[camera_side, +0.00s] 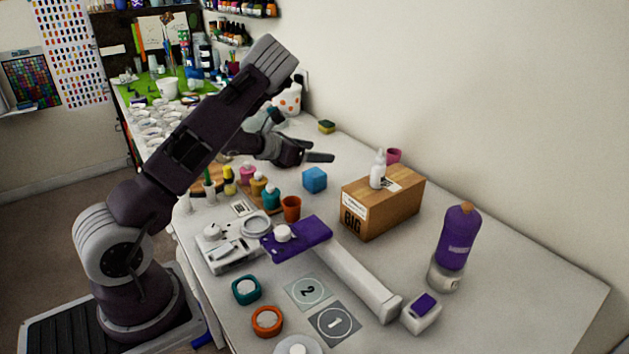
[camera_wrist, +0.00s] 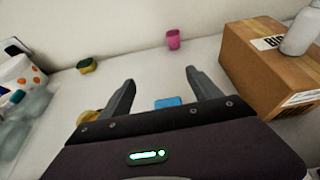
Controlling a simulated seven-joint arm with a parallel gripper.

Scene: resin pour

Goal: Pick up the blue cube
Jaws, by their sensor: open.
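The blue cube (camera_side: 314,180) sits on the white table, left of the cardboard box in the side view. In the wrist view the blue cube (camera_wrist: 168,103) shows between my fingers and beyond the gripper body, its lower part hidden by that body. My gripper (camera_side: 322,157) is above the table, above and near the cube in the side view. In the wrist view my gripper (camera_wrist: 158,84) has its two fingers spread wide with nothing between them in their grasp.
A cardboard box (camera_side: 382,205) carrying a white bottle (camera_side: 378,170) stands right of the cube. A pink cup (camera_wrist: 173,40) and a sponge (camera_wrist: 87,66) lie farther back. An orange cup (camera_side: 291,209) and small bottles stand left of the cube. A purple bottle (camera_side: 458,240) stands right.

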